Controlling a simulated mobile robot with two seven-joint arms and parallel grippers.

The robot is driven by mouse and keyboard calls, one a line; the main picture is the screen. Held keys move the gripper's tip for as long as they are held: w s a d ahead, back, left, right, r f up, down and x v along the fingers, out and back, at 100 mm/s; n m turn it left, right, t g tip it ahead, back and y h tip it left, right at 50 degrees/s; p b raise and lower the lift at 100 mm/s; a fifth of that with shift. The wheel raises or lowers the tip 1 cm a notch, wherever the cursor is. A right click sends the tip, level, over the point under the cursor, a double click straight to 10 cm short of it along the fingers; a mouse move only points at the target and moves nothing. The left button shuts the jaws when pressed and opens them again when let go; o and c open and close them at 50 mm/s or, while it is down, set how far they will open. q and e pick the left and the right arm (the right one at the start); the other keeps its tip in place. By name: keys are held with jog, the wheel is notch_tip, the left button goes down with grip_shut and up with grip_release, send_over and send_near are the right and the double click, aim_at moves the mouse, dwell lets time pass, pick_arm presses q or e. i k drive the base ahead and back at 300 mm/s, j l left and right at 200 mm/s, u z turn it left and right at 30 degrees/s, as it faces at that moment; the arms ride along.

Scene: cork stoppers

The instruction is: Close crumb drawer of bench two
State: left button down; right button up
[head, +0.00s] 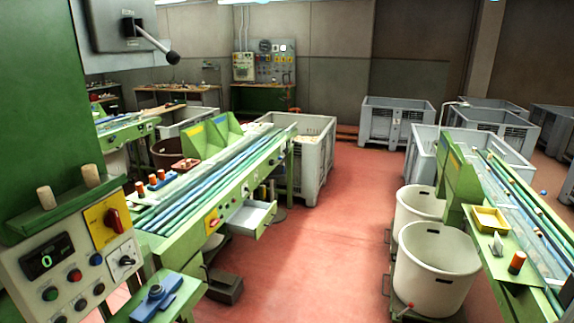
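A pale grey-white drawer (250,218) sticks out from the side of the long green sorting bench (190,222) at centre left. It stands open over the red floor, and its inside looks empty. I see no number on this bench, so I cannot tell from a label which bench it is. A yellow switch plate with a red knob (213,219) sits on the bench side, left of the drawer. Neither of my grippers is in view.
A green machine with a control panel (70,265) fills the near left. A dark grey block (226,287) lies on the floor below the drawer. White tubs (436,275) and another green bench (500,265) stand right. Red floor (320,250) between is clear. A grey crate (318,160) stands behind.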

aim_at(252, 217)
jog(key=i+l+u, duration=0.45)
jog(key=i+l, duration=0.25)
jog(key=i+u, duration=0.15)
jog(key=i, duration=0.45)
jog(key=i+u, duration=0.2)
jog(key=i, duration=0.45)
jog(key=i+l+u, duration=0.15)
jog(key=i, duration=0.45)
jog(key=i+l+u, duration=0.15)
jog(key=i, duration=0.5)
